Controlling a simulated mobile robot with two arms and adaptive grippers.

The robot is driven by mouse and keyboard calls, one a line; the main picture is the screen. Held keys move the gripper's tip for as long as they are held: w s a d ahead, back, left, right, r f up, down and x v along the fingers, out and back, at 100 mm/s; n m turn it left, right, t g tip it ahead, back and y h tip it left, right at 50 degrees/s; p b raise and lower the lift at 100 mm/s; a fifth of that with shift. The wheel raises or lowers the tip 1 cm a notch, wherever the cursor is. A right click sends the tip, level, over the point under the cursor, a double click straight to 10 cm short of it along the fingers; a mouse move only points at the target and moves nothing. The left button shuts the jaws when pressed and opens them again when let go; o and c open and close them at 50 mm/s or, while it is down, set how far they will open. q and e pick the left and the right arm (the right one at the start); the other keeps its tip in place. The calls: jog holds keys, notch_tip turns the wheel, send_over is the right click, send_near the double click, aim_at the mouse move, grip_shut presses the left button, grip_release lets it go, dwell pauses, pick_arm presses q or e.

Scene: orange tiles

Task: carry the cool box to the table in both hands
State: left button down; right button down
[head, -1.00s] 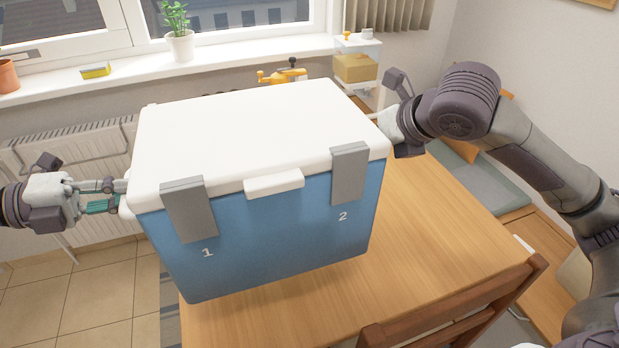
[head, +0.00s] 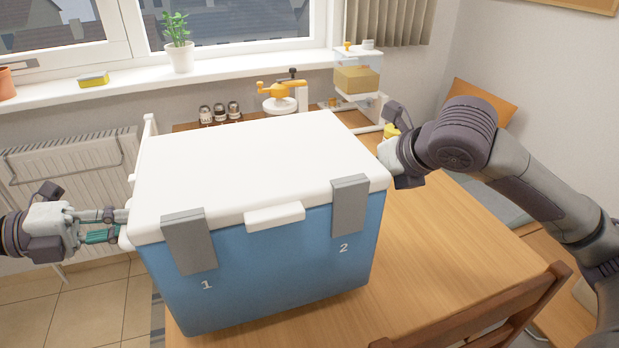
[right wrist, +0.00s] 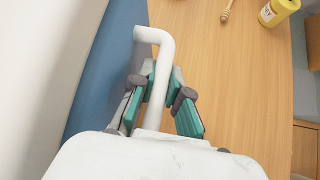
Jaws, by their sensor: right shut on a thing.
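The cool box (head: 280,265) is blue with a white lid, grey latches and the numbers 1 and 2 on its front. It looks level and is over the left part of the wooden table (head: 430,250); I cannot tell whether its base touches the top. My left gripper (head: 122,226) is at the box's left side, its fingers closed around the white handle there, partly hidden. My right gripper (right wrist: 160,92) is shut on the white right handle (right wrist: 155,37), which runs between its teal pads. In the head view, the right gripper (head: 385,152) is partly hidden.
Several jars (head: 220,112), an orange-and-white device (head: 283,95) and a dispenser (head: 357,80) stand at the table's back. A yellow bottle (right wrist: 277,12) and a honey dipper (right wrist: 227,10) are right of the box. A wooden chair (head: 490,315) is at the front right.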

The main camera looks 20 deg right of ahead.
pick_arm(q)
jog(key=shift+a, duration=0.1)
pick_arm(e)
jog(key=shift+w+d, duration=0.1)
jog(key=shift+d, duration=0.05)
